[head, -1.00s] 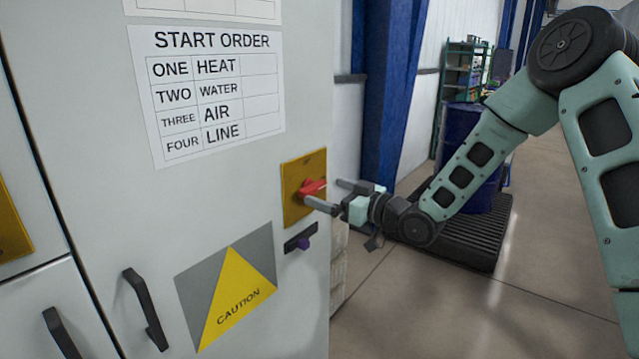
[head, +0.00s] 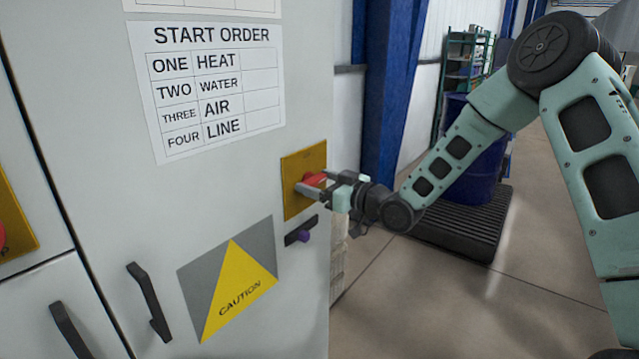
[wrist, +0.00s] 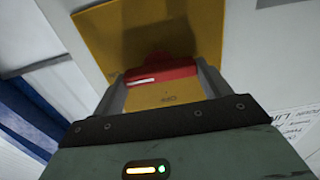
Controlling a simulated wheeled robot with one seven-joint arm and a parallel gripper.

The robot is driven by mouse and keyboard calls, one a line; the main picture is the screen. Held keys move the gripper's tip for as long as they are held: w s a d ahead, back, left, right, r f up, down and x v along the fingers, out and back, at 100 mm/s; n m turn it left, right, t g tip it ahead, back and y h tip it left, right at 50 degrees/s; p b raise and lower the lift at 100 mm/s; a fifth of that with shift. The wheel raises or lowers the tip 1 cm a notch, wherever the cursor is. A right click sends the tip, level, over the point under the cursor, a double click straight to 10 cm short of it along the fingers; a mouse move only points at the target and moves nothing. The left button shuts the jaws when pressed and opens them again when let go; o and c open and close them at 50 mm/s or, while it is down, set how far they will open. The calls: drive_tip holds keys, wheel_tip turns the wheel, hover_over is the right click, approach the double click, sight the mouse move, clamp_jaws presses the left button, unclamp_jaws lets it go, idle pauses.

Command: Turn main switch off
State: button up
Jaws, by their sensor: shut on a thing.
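The main switch is a red rotary handle (head: 315,180) on a yellow plate (head: 303,201) on the grey cabinet door. My gripper (head: 313,184) is at the handle with a finger on each side of it, shut on it. In the wrist view the red handle (wrist: 160,76) lies across between the two fingers (wrist: 160,88), with a white mark on its left part. The yellow plate (wrist: 95,35) fills the space behind it. The fingers cover part of the handle in the head view.
A small black fitting with a purple knob (head: 304,236) sits just below the switch plate. A caution sign (head: 237,285), black door handles (head: 148,303) and a START ORDER chart (head: 208,90) are on the cabinet. A blue drum (head: 472,190) stands on a black pallet (head: 455,235) behind my arm.

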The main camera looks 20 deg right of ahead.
drive_tip(key=shift+f+b, duration=0.15)
drive_tip(key=shift+b, duration=0.3)
drive_tip(key=shift+f+n+b, duration=0.15)
drive_tip(key=shift+n+b, duration=0.55)
drive_tip(key=shift+b, duration=0.35)
drive_tip(key=n+b, duration=0.4)
drive_tip(key=b, duration=0.3)
drive_tip(key=n+b, duration=0.4)
drive_tip(key=b, duration=0.3)
drive_tip(key=shift+s+a+f, duration=0.1)
drive_tip(key=shift+f, duration=0.1)
drive_tip(key=n+b, duration=0.5)
drive_tip(key=b, duration=0.3)
drive_tip(key=n+b, duration=0.1)
drive_tip(key=b, duration=0.1)
drive_tip(key=n+b, duration=0.2)
drive_tip(key=shift+r+n, duration=0.2)
drive_tip(key=shift+n, duration=0.1)
drive_tip(key=o, duration=1)
